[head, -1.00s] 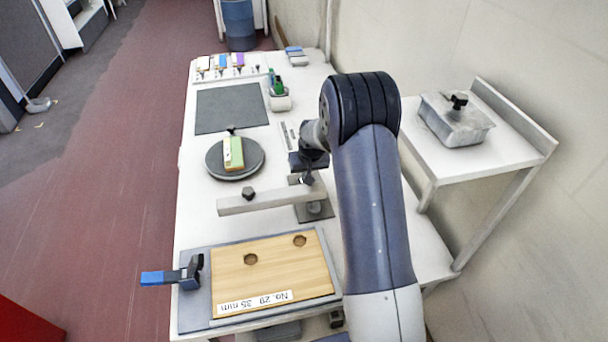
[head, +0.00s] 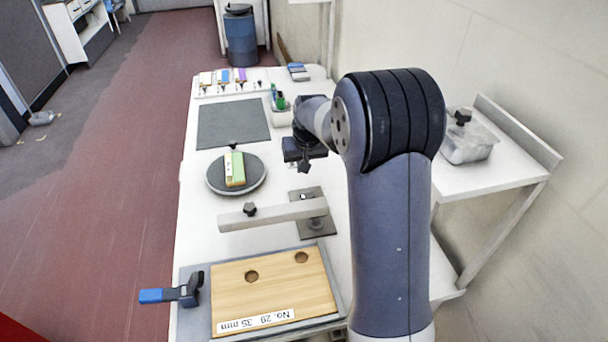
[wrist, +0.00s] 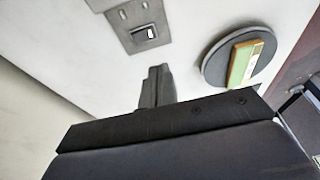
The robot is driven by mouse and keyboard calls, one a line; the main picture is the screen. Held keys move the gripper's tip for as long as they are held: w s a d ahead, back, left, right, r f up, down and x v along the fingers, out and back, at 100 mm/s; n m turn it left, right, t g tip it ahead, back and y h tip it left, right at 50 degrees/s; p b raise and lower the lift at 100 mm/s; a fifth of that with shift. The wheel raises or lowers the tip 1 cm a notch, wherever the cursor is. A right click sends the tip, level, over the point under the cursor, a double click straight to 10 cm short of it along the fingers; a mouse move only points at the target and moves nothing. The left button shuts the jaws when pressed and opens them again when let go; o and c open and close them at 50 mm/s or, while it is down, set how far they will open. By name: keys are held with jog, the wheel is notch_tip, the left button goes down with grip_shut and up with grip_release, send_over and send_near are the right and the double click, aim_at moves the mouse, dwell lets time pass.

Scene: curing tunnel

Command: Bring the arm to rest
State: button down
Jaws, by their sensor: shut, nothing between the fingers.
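My gripper (head: 304,165) is above the white bench, right of the round dark turntable (head: 248,187) and behind the light bar with a black knob. Its fingers are shut with nothing between them. In the wrist view the shut fingers (wrist: 155,88) point toward the bench, near a grey base plate (wrist: 130,14). My arm rises at the right of the head view and hides part of the bench and the side shelf.
A green and cream block (head: 235,169) sits on the turntable. The light bar (head: 273,215) crosses the bench. A wooden board (head: 275,283) with two holes lies in front beside a blue-handled clamp (head: 172,294). A lidded tub (head: 468,147) stands on the right shelf. A dark mat (head: 233,123) lies farther back.

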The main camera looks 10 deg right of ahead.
jog(key=shift+s+a+r, duration=0.1)
jog(key=shift+s+r, duration=0.05)
jog(key=shift+r, duration=0.3)
send_over(305, 198)
notch_tip(305, 198, down, 9)
jog(key=shift+f+p, duration=0.2)
jog(key=shift+p, duration=0.25)
jog(key=shift+b, duration=0.4)
jog(key=v, duration=0.4)
jog(key=shift+r, duration=0.2)
jog(key=shift+f, duration=0.1)
